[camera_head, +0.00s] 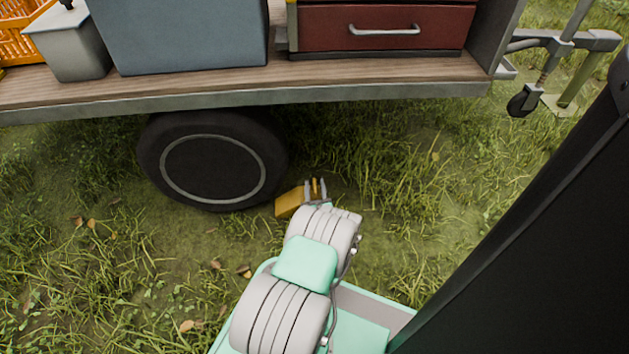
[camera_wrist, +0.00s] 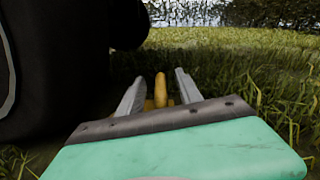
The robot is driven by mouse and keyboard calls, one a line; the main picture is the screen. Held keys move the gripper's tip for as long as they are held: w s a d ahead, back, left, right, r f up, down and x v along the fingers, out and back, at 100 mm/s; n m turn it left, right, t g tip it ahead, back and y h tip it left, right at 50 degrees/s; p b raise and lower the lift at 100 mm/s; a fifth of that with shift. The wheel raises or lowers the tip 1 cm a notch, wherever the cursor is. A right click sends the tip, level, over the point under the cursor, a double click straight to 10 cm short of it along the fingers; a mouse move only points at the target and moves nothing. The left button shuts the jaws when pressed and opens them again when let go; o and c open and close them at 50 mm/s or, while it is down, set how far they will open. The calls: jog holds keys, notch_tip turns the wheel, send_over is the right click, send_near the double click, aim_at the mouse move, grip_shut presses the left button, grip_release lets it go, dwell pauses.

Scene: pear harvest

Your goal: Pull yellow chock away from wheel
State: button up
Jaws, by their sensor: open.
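The yellow chock (camera_head: 289,202) lies on the grass just right of the trailer wheel (camera_head: 213,161). An upright yellow handle on it stands between the fingers of my gripper (camera_head: 316,186). In the wrist view the chock's handle (camera_wrist: 160,91) rises between the two grey fingertips of my gripper (camera_wrist: 158,88), with a gap on both sides. My gripper is open around the handle. The wheel (camera_wrist: 45,75) fills the left of the wrist view. The lower part of the chock is mostly hidden behind my gripper there.
The trailer bed (camera_head: 390,92) overhangs the wheel and carries a red drawer box (camera_head: 385,27), a blue-grey box (camera_head: 180,35), a grey canister (camera_head: 72,45) and an orange crate (camera_head: 20,32). A small jockey wheel (camera_head: 522,100) hangs at the right. Grass right of the chock is clear.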

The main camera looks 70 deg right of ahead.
aim_at(316, 194)
jog(key=p+v, duration=0.1)
jog(key=v, duration=0.4)
jog(key=shift+s+a, duration=0.1)
jog(key=shift+a, duration=0.05)
